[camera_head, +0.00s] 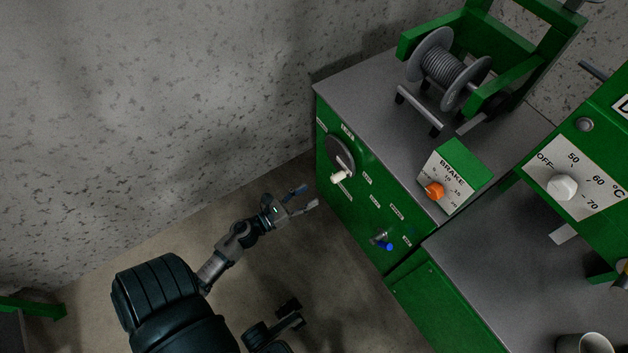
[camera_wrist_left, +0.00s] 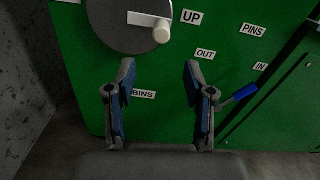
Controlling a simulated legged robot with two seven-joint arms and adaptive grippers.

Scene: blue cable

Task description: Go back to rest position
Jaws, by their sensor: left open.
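My left gripper (camera_head: 304,197) is open and empty, in the air in front of the green cabinet (camera_head: 355,213). In the left wrist view its two fingers (camera_wrist_left: 158,88) stand apart, with the green panel and its labels behind them. A grey disc with a white handle (camera_head: 340,177) is on the panel just beyond the gripper; it also shows at the top of the left wrist view (camera_wrist_left: 135,22). A lever with a blue tip (camera_head: 387,245) sits lower on the panel.
A grey cable reel (camera_head: 447,68) stands on the cabinet top in a green frame. A brake box (camera_head: 452,180) with an orange knob and a temperature panel (camera_head: 575,178) with a white knob are at the right. The speckled wall (camera_head: 150,120) is at the left. Floor around my arm is clear.

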